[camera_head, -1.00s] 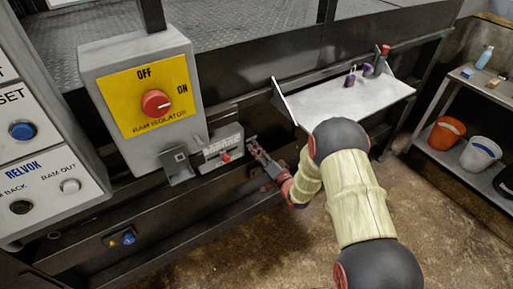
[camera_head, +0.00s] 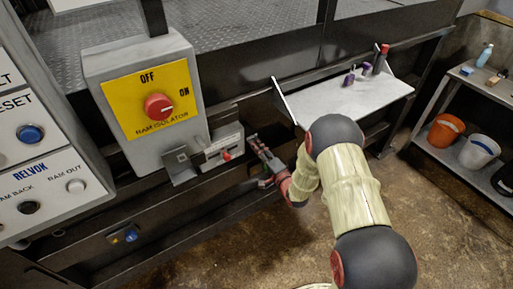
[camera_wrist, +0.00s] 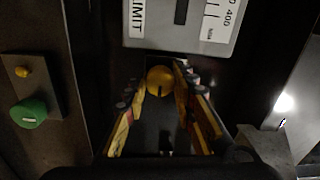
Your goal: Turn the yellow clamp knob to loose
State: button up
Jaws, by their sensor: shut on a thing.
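The yellow clamp knob (camera_wrist: 160,79) shows in the wrist view as a round yellow ball just below a grey gauge plate (camera_wrist: 188,30). My gripper (camera_wrist: 160,88) has one finger on each side of it, and the fingertips are shut on it. A dark mark shows on the knob's lower side. In the head view my gripper (camera_head: 257,143) is at the right side of the small grey gauge box (camera_head: 222,149), low on the dark machine frame. The knob itself cannot be made out there.
A grey box with a red RAM ISOLATOR knob (camera_head: 158,107) stands left of my gripper. A white shelf (camera_head: 340,104) with small bottles is to the right. In the wrist view a green knob (camera_wrist: 29,113) is at the left. Floor is open at the lower right.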

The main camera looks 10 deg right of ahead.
jog(key=o, duration=1.2)
jog(key=shift+c, duration=0.2)
jog(key=v, duration=1.2)
